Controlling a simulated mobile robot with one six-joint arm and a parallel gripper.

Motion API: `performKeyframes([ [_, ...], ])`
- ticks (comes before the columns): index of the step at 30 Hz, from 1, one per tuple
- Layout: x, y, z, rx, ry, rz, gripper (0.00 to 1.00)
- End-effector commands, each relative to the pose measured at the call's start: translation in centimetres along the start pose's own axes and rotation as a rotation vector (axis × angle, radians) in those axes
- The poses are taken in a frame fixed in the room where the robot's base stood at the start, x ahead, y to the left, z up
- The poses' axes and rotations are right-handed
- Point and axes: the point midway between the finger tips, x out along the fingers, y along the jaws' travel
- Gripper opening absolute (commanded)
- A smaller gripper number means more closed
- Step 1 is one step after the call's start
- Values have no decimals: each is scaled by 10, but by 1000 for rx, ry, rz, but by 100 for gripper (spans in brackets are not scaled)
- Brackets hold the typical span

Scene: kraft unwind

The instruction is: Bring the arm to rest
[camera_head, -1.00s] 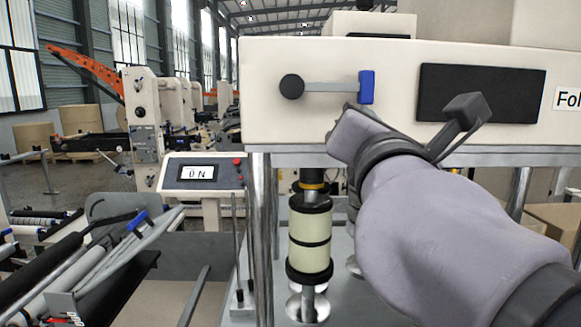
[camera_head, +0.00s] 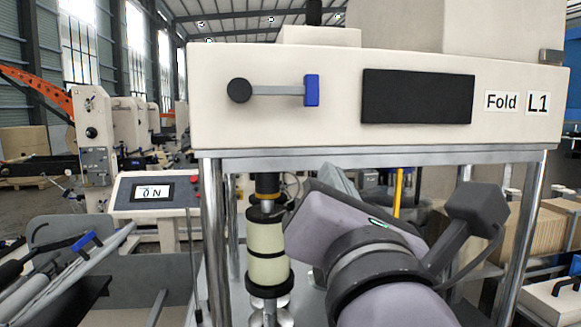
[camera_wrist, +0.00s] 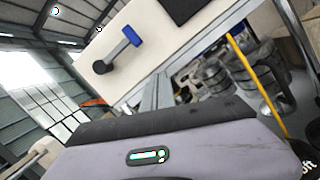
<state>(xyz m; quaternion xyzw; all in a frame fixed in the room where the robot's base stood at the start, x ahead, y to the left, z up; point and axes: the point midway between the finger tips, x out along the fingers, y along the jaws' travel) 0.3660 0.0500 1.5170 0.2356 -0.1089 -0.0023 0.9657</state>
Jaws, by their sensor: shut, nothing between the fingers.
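My gripper (camera_head: 330,208) is in front of the fold unit, below its cream housing (camera_head: 420,75) and just right of the cream and black roller (camera_head: 268,248). It is shut and empty, and its fingertips are mostly hidden behind its own body. My grey-lilac arm comes up from the bottom right of the head view. In the wrist view my gripper's body (camera_wrist: 150,150) fills the lower part, with a small lit strip on it.
A blue-ended lever (camera_head: 311,90) and a dark panel (camera_head: 418,97) are on the housing, beside a "Fold L1" label. Steel posts (camera_head: 520,240) support it. A console (camera_head: 155,193) reading "ON" stands left. A yellow bar (camera_head: 398,190) and boxes are behind, right.

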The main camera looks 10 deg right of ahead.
Motion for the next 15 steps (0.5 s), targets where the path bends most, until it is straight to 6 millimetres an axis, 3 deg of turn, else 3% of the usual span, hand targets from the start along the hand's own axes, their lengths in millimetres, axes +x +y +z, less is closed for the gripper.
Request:
performKeyframes([
  [6,0,-1,-1,3,1,-3,0],
  [8,0,-11,-6,48,14,-33,0],
  [11,-4,-63,-37,320,75,-215,0],
  [14,-34,-142,-97,818,102,-559,0],
  [15,-53,-168,-126,1044,83,-718,0],
])
